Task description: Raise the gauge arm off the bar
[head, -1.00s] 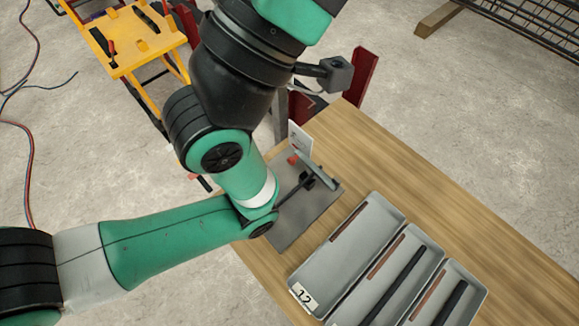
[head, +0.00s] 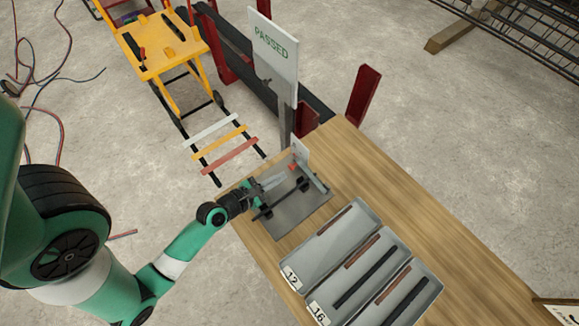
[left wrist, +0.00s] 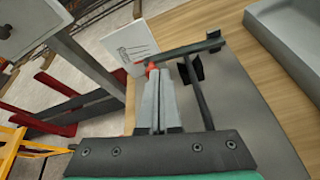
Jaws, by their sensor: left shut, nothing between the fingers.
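The gauge stands on a grey plate (head: 300,220) on the wooden table. Its grey arm (head: 312,176) has a red end (head: 292,166); in the left wrist view the arm (left wrist: 188,51) crosses above the far part of the dark bar (left wrist: 199,95). The bar (head: 280,199) lies in black supports. I cannot tell whether the arm touches it. My left gripper (head: 283,177) is shut and empty, its tips close to the red end. In the left wrist view the fingertips (left wrist: 162,74) are just below the red end (left wrist: 150,68); contact is unclear. My right gripper is not in view.
Grey trays (head: 329,240) with dark bars and brown strips lie right of the plate. A small white card (head: 301,151) stands behind the gauge. A "PASSED" sign (head: 273,50) on a post rises behind. A yellow cart (head: 162,45) stands back left.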

